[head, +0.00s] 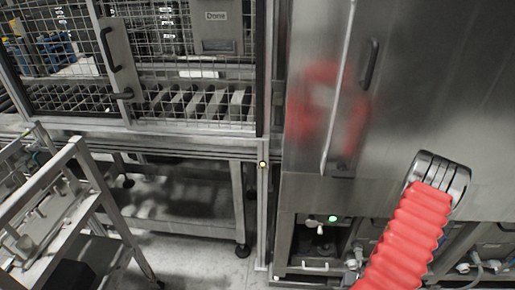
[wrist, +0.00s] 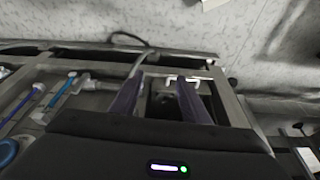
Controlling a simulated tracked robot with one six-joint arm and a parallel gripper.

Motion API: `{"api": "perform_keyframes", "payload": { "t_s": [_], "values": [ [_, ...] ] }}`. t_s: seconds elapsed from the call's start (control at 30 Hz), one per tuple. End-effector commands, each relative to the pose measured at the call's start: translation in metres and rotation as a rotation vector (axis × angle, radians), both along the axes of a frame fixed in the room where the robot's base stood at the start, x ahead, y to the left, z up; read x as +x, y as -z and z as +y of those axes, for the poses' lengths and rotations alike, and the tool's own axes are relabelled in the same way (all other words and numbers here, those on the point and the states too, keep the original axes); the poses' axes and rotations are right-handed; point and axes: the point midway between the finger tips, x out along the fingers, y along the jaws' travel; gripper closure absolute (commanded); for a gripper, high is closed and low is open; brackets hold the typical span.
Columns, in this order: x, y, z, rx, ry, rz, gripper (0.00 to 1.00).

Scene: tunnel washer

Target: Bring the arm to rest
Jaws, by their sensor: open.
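My gripper (wrist: 160,97) shows in the wrist view. Its two dark purple fingers stand apart with nothing between them. Behind them is a metal frame (wrist: 232,98) with a hose and fittings; I cannot tell whether the fingers touch it. In the head view, my arm (head: 408,235) in its red ribbed sleeve rises at the lower right, in front of a steel cabinet (head: 440,80). The gripper itself does not show in the head view.
A mesh-fronted machine (head: 180,60) with rollers stands at the upper left. A metal cart (head: 75,155) stands at lower left. The cabinet has a handle (head: 371,63) and a long bar (head: 340,85). Blue-marked tools (wrist: 62,90) lie left in the wrist view. Some floor (head: 190,250) is clear.

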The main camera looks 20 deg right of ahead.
Motion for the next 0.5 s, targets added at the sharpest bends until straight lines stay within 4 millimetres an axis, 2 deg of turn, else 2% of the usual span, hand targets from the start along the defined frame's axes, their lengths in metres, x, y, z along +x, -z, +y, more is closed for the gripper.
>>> {"api": "perform_keyframes", "payload": {
  "t_s": [0.03, 0.27, 0.5],
  "values": [
    [0.003, -0.013, 0.000, 0.004, -0.003, 0.023, 0.58],
    [0.011, -0.062, 0.009, 0.036, -0.003, 0.125, 0.58],
    [0.022, -0.116, 0.027, 0.059, -0.002, 0.204, 0.58]
  ]
}}
